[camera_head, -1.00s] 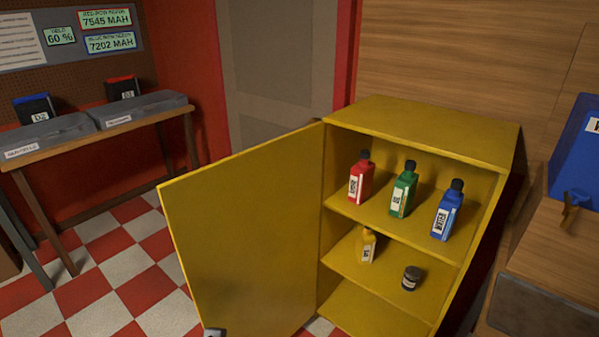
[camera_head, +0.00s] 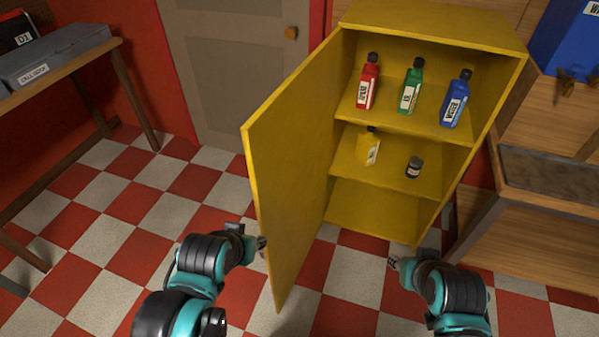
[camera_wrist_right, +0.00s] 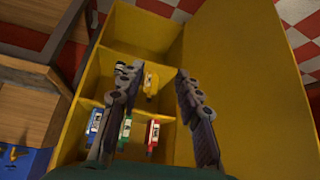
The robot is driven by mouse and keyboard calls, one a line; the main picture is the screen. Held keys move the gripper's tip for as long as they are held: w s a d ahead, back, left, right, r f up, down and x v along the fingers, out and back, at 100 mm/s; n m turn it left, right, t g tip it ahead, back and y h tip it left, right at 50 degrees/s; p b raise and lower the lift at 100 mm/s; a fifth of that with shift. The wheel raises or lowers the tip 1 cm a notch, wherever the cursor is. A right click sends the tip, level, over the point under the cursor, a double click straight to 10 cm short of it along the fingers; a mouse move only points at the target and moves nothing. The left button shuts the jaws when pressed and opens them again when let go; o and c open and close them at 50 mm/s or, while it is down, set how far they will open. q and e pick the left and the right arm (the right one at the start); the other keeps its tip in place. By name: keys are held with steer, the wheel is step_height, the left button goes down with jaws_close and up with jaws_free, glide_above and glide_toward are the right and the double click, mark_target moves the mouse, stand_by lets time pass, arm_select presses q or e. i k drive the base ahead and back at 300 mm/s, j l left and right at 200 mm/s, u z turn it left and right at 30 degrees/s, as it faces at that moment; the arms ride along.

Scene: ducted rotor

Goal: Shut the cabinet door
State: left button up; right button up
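The yellow cabinet (camera_head: 430,26) stands with its door (camera_head: 290,165) open, swung out to the left. On its shelves are red (camera_head: 367,82), green (camera_head: 411,88) and blue (camera_head: 455,100) bottles above, and a yellow bottle (camera_head: 368,147) and a dark jar (camera_head: 413,167) below. My left gripper (camera_head: 262,246) is at the lower outer face of the door, near its free edge; contact cannot be told. My right gripper (camera_head: 393,262) is in front of the cabinet's lower opening. In the right wrist view its fingers (camera_wrist_right: 152,85) are apart with nothing between them.
A table (camera_head: 65,70) with a grey case is at the far left. A grey room door (camera_head: 235,70) is behind. The checkered floor between table and cabinet is clear.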

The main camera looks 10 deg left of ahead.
mark_target(287, 141)
steer(key=i+j+z, duration=0.1)
steer(key=j+z, duration=0.3)
steer(key=j, duration=0.6)
steer(key=j+z, duration=0.45)
steer(key=j, duration=0.55)
steer(key=k, duration=0.55)
steer(key=i+u, duration=0.2)
steer(key=u, duration=0.8)
